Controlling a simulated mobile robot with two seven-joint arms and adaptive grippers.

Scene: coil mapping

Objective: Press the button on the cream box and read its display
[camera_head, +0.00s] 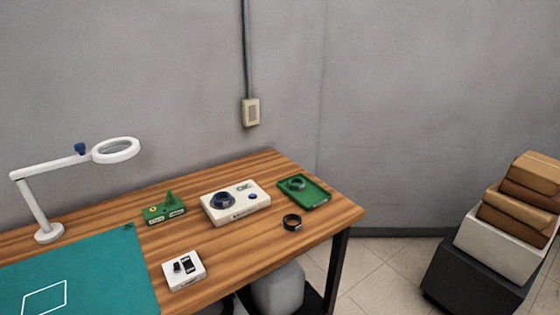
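The cream box (237,211) lies on the wooden table (300,237) near its back right part. A dark blue round coil-like part (223,200) sits on the left of its top face. A small blue button (253,196) sits at the right of the top. Dark green marks that look like "OK" (244,187) show on the top behind the button; they may be the display, but they are too small to read surely. Neither gripper is in view.
A green tray (318,197) holding a ring and a dark ring (292,222) lie right of the box. A green device (164,210), white box (184,271), teal mat (110,262) and magnifier lamp (44,222) are left. Stacked boxes (505,240) stand on the floor.

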